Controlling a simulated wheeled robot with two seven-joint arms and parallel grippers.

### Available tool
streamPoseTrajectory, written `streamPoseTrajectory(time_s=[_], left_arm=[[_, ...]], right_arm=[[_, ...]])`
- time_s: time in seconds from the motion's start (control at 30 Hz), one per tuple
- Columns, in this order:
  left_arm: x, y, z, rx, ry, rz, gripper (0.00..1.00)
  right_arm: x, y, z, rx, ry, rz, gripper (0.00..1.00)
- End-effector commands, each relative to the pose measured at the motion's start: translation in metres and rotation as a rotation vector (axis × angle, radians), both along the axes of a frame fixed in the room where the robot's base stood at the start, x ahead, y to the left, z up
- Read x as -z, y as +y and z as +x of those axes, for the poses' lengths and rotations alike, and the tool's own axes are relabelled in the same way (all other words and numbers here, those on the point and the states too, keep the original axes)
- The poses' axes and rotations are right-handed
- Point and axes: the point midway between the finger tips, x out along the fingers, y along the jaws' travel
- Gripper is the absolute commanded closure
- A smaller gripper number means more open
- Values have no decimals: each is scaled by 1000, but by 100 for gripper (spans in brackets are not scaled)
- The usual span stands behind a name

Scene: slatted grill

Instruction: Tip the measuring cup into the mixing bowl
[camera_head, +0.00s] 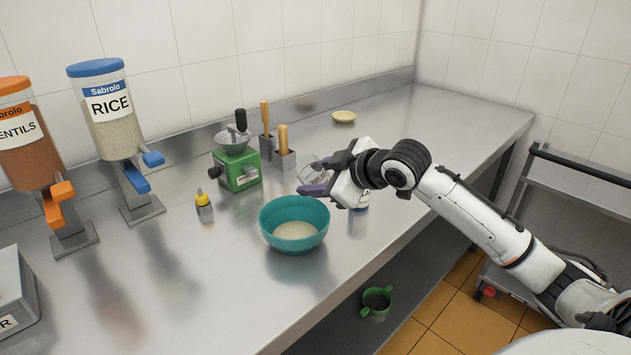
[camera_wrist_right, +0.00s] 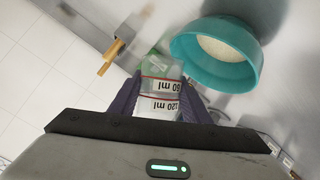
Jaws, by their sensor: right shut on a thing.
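The teal mixing bowl (camera_head: 270,226) stands upright on the steel counter, with pale grainy contents (camera_head: 296,231) in its bottom. It also shows in the right wrist view (camera_wrist_right: 185,62). The clear measuring cup (camera_head: 306,170) is between the purple fingers of my right gripper (camera_head: 318,178), above and behind the bowl. In the right wrist view the cup (camera_wrist_right: 162,88) shows red lines and upside-down 60 ml and 120 ml marks. My right gripper (camera_wrist_right: 160,98) is shut on it. The cup looks tilted; whether anything is in it is unclear. My left gripper is not in view.
A green grinder (camera_head: 240,176) and utensil holders (camera_head: 286,161) stand behind the bowl. A small yellow dish (camera_head: 344,117) sits farther back. The counter in front of the bowl is clear.

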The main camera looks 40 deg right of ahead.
Motion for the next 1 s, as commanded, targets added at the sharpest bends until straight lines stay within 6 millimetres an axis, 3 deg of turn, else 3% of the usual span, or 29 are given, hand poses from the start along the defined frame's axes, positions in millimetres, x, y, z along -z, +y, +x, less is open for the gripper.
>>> streamPoseTrajectory(time_s=[0.27, 0.63, 1.0], left_arm=[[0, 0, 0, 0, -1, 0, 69], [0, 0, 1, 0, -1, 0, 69], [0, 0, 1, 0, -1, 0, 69]], right_arm=[[-1, 0, 0, 1, -2, 18, 84], [-19, 0, 0, -1, -38, 406, 84], [-20, 0, 0, -1, -40, 415, 84]])
